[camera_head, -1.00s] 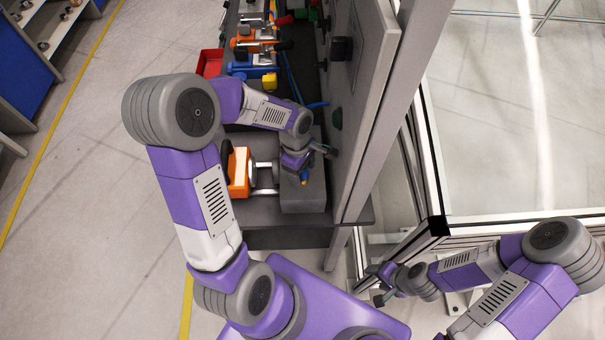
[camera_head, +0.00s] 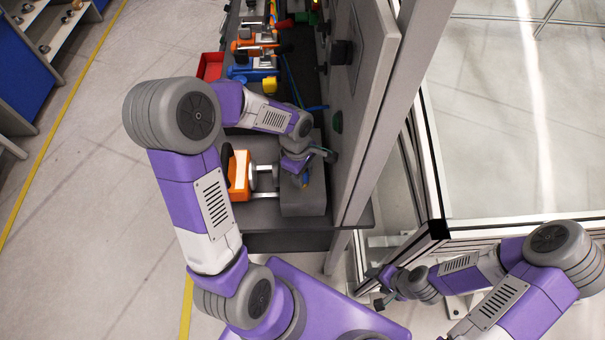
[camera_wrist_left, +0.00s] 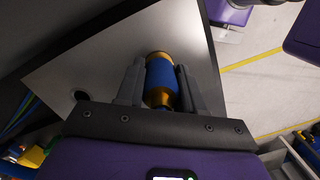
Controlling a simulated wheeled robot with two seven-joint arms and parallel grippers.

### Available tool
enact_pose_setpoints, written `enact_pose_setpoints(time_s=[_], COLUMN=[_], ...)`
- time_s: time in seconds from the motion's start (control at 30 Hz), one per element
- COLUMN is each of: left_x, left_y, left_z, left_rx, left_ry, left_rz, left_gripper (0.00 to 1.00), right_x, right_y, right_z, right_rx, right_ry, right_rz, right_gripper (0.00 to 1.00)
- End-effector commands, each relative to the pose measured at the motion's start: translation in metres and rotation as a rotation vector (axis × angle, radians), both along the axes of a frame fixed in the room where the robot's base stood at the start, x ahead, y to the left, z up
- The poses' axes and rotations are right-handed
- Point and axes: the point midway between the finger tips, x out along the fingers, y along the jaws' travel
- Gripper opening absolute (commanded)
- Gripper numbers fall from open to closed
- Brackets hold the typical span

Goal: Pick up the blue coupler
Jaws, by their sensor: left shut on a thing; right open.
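The blue coupler (camera_wrist_left: 161,77) is a short cylinder with a blue band and gold ends, between the fingers of my left gripper (camera_wrist_left: 160,85) in the left wrist view. My left gripper is shut on it, above a flat grey block surface (camera_wrist_left: 80,65). In the head view the left gripper (camera_head: 304,178) points down at the grey block (camera_head: 303,198), and a small blue and gold part of the coupler shows at its tip. My right gripper (camera_head: 379,299) is open at the lower right, away from the bench, beside the frame post.
An orange unit (camera_head: 238,175) with metal rods stands left of the block. A grey upright panel (camera_head: 365,110) rises close on the right. Further back are a red bin (camera_head: 210,65) and several coloured tools.

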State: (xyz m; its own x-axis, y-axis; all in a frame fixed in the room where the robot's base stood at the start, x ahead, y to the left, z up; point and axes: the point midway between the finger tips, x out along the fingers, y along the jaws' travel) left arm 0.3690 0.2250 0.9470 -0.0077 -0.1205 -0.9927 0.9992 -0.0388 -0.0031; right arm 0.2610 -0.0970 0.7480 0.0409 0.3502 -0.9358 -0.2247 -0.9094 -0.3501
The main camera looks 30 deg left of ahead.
Motion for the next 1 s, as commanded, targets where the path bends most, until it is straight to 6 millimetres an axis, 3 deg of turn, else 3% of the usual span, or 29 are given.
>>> enact_pose_setpoints(time_s=[0.3, 1.0], left_x=[0.002, 0.058], left_y=[0.0, 0.124], left_z=[0.04, 0.034], left_rx=[0.001, 0.001], left_ry=[-0.01, -0.004], left_rz=[-0.001, 0.002], left_gripper=[0.0, 0.0], right_x=[0.0, 0.0], right_y=[0.0, 0.0], right_z=[0.008, 0.013], right_rx=[0.0, 0.0], right_ry=[0.0, 0.0], right_rz=[0.0, 0.0], right_gripper=[0.6, 0.6])
